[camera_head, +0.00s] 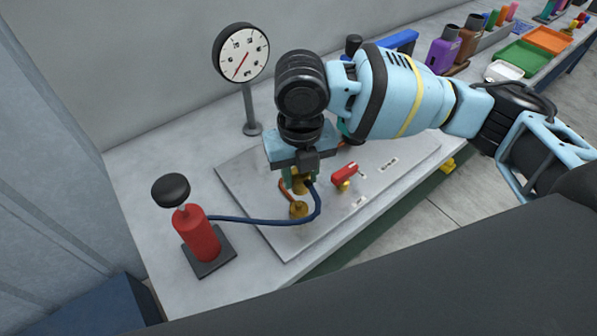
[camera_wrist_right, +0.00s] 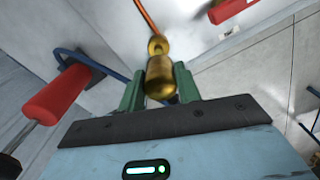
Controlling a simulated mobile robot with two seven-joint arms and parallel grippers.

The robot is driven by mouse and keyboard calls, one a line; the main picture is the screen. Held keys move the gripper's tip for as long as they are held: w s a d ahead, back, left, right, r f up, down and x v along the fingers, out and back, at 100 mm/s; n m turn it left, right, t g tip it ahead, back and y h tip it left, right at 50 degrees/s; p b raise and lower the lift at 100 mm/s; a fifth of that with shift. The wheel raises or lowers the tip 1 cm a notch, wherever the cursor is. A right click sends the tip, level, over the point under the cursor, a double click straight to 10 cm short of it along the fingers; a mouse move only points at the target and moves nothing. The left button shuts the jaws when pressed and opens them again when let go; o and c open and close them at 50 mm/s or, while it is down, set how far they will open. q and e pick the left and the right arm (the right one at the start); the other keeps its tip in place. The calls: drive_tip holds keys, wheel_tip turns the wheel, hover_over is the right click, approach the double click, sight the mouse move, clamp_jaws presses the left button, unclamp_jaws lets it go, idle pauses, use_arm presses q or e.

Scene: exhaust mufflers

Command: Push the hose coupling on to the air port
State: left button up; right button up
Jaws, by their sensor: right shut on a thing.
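The brass hose coupling (camera_head: 301,187) is between the jaws of my right gripper (camera_head: 299,181), upright above the panel. In the right wrist view the coupling (camera_wrist_right: 160,78) sits between the two green fingers (camera_wrist_right: 160,88), which are shut on it. A brass fitting (camera_head: 299,210), seemingly the air port, stands on the panel just below the coupling. It also shows in the wrist view (camera_wrist_right: 157,46), just beyond the coupling, with an orange tube at it. I cannot tell whether coupling and port touch. A blue hose (camera_head: 262,220) runs from the red pump to the coupling. My left gripper is not in view.
The red hand pump (camera_head: 197,236) stands on a dark base at the left. A dial gauge (camera_head: 241,53) stands behind. A red-handled valve (camera_head: 345,174) is on the grey panel (camera_head: 262,222), right of the port. Coloured parts and trays (camera_head: 548,40) lie far right.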

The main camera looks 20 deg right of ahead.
sight(299, 203)
drive_tip(key=shift+a+f+n, duration=0.1)
drive_tip(key=shift+a+n, duration=0.05)
drive_tip(key=shift+n, duration=0.35)
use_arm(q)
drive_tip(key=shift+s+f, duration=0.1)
use_arm(e)
drive_tip(key=shift+f, duration=0.2)
